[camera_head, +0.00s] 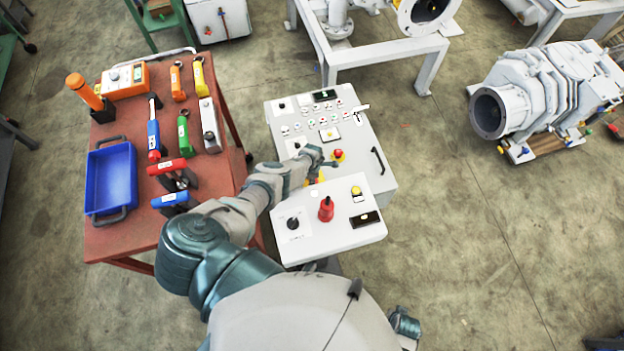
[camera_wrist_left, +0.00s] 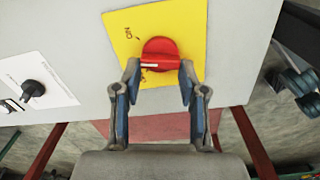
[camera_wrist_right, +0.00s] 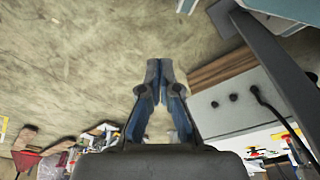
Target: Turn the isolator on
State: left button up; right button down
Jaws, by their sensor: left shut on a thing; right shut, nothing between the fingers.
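The isolator is a red rotary knob (camera_wrist_left: 160,54) on a yellow plate (camera_wrist_left: 125,30) in the left wrist view. A white line on the knob lies roughly horizontal, and the plate has an ON label at its upper left. My left gripper (camera_wrist_left: 160,72) has one finger on each side of the knob's lower part and is shut on it. In the head view my left gripper (camera_head: 320,160) is at the control console (camera_head: 375,180), and the knob is mostly hidden by it. My right gripper (camera_wrist_right: 160,68) is shut and empty, away from the console, above the floor.
A red emergency button (camera_head: 338,154) sits close to my left gripper. A black handle (camera_head: 378,160) and a red lever (camera_head: 326,209) stand up from the console. A tool table (camera_head: 135,228) with a blue tray (camera_head: 111,178) is at the left.

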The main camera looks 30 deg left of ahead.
pick_arm(q)
jog(key=m, duration=0.1)
jog(key=d+m, duration=0.1)
jog(key=m, duration=0.2)
jog(key=shift+s+d+f, duration=0.25)
jog(key=shift+d, duration=0.15)
jog(key=shift+a+m, duration=0.1)
jog(key=shift+m, duration=1.3)
jog(key=o, duration=1.1)
jog(key=shift+s, duration=0.1)
jog(key=shift+o, duration=0.2)
jog(key=shift+r, duration=0.15)
jog(key=shift+a+r, duration=0.1)
jog(key=shift+a, duration=0.1)
